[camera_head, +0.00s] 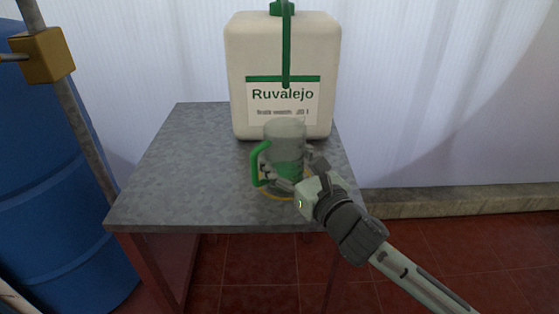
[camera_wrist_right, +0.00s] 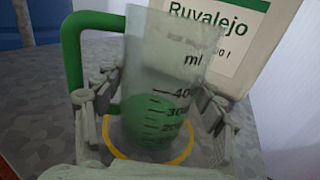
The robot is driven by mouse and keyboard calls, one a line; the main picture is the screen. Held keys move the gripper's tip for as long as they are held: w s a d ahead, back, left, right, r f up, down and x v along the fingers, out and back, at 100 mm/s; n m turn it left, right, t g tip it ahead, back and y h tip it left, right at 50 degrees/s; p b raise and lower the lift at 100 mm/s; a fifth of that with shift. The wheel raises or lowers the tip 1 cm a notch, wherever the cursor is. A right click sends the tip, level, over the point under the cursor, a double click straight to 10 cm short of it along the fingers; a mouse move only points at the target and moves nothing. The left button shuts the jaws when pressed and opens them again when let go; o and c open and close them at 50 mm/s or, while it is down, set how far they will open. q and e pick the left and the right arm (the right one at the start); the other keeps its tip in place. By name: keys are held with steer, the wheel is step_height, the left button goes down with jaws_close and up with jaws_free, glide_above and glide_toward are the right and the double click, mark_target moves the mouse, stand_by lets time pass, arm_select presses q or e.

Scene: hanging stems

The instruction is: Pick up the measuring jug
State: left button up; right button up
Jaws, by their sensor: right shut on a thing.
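The measuring jug (camera_head: 285,143) is clear with a green handle and dark scale marks. It stands upright near the front right of the grey table, at a yellow ring marked on the top. Green shows through its lower part. My right gripper (camera_head: 292,178) is shut on the jug's body from the front right. In the right wrist view, the jug (camera_wrist_right: 165,85) is between the two fingers of my right gripper (camera_wrist_right: 152,115), with its handle at the left. I cannot tell whether its base touches the table. My left gripper is not in view.
A large white Ruvalejo canister (camera_head: 283,60) with a green hose stands close behind the jug. The grey table (camera_head: 180,170) is clear at the left. A blue barrel (camera_head: 50,190) and a metal post stand at the left.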

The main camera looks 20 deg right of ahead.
mark_target(275, 127)
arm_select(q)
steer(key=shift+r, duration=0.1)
arm_select(e)
steer(key=shift+r, duration=0.1)
steer(key=shift+r, duration=0.6)
step_height(275, 127, up, 3)
steer(key=shift+r+p, duration=0.15)
steer(key=shift+p, duration=0.45)
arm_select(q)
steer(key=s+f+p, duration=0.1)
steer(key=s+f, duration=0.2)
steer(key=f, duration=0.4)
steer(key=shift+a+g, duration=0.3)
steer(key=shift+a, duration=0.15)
arm_select(e)
steer(key=w+a+r, duration=0.6)
steer(key=w+a, duration=0.1)
steer(key=a, duration=0.2)
steer(key=shift+w+r, duration=0.2)
steer(key=shift+w, duration=0.15)
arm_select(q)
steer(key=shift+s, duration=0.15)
arm_select(e)
steer(key=shift+d, duration=0.1)
